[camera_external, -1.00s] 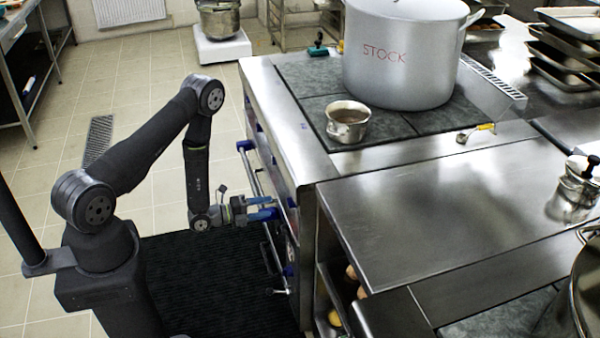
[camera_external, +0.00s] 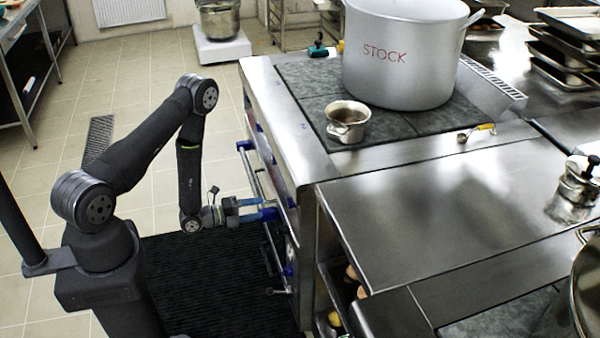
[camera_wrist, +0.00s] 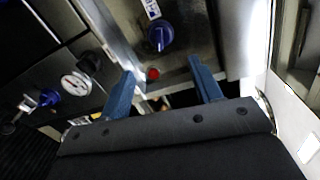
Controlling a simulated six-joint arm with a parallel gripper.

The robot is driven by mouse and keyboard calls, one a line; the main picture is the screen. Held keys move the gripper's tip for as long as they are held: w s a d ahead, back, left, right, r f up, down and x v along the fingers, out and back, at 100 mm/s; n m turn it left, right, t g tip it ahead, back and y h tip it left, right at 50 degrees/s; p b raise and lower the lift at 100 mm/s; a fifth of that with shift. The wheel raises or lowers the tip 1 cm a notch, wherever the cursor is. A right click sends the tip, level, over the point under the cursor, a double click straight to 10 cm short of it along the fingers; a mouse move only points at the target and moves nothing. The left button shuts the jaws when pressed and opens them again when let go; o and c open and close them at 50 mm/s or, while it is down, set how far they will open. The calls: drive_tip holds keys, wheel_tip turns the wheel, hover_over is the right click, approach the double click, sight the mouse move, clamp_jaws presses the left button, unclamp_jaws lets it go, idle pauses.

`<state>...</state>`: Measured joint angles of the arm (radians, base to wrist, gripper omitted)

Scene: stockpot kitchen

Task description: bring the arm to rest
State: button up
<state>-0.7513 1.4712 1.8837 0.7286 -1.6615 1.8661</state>
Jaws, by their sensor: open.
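My gripper (camera_external: 250,209) is low at the front of the stove (camera_external: 290,170), its blue fingers pointing right toward the panel with the blue knobs. In the wrist view the two blue fingers of my gripper (camera_wrist: 165,88) stand wide apart with nothing between them. A blue knob (camera_wrist: 160,36) and a small red button (camera_wrist: 153,74) lie beyond the fingers. In the external view the fingertips come close to a blue part on the stove front; I cannot tell whether they touch it.
A large pot marked STOCK (camera_external: 405,60) and a small pot (camera_external: 347,122) stand on the stove top. A steel counter (camera_external: 450,210) adjoins on the right. A rail (camera_external: 250,172) runs along the stove front.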

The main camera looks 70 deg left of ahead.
sight(288, 201)
drive_tip(key=w, duration=1.1)
drive_tip(key=shift+w+a+f, duration=0.1)
drive_tip(key=shift+w+f, duration=0.25)
drive_tip(key=shift+w, duration=0.05)
drive_tip(key=shift+s+n, duration=0.2)
drive_tip(key=shift+n, duration=0.2)
drive_tip(key=n, duration=0.6)
drive_tip(key=shift+a+h, duration=0.15)
drive_tip(key=shift+h, duration=0.25)
drive_tip(key=n, duration=0.4)
drive_tip(key=shift+h, duration=0.3)
drive_tip(key=n, duration=0.3)
drive_tip(key=shift+n, duration=0.4)
